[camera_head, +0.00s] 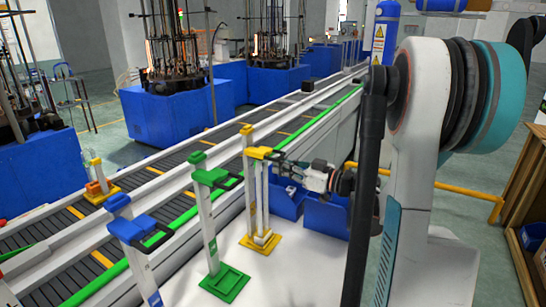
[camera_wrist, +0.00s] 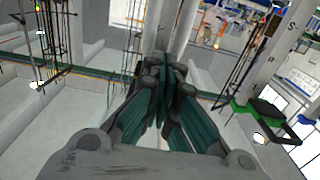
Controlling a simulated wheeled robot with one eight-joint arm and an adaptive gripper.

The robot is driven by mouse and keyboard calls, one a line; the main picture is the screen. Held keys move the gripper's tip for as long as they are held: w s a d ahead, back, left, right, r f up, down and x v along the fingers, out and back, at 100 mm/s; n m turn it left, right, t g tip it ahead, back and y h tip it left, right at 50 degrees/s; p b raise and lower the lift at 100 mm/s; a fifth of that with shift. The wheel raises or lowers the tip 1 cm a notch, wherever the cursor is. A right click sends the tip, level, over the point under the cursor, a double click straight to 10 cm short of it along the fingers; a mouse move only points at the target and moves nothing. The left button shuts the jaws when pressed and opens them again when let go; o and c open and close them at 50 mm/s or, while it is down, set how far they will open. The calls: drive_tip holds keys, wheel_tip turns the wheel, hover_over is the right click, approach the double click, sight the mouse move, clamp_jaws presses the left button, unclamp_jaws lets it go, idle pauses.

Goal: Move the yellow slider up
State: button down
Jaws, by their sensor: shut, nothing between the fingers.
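The yellow slider (camera_head: 258,153) sits high on its upright post, which stands on a yellow base (camera_head: 260,241) in the head view. It has a dark handle on its right side. My gripper (camera_head: 280,163) is just right of and slightly below this handle; I cannot tell whether they touch. In the wrist view my gripper (camera_wrist: 165,68) has its fingers together and holds nothing. The yellow slider is not clearly seen there; a pale post (camera_wrist: 181,28) rises beyond the fingertips.
A green slider (camera_head: 210,176) and a blue slider (camera_head: 130,228) stand on similar posts to the left. The green slider also shows at the right of the wrist view (camera_wrist: 243,110). A conveyor (camera_head: 170,170) runs behind the posts. Blue bins (camera_head: 325,215) lie below my arm.

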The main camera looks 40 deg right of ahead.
idle(0.4)
drive_tip(key=shift+r+p, duration=0.8)
drive_tip(key=shift+r, duration=0.35)
drive_tip(key=shift+f+b, duration=0.75)
drive_tip(key=shift+f, duration=0.15)
drive_tip(key=v, duration=1)
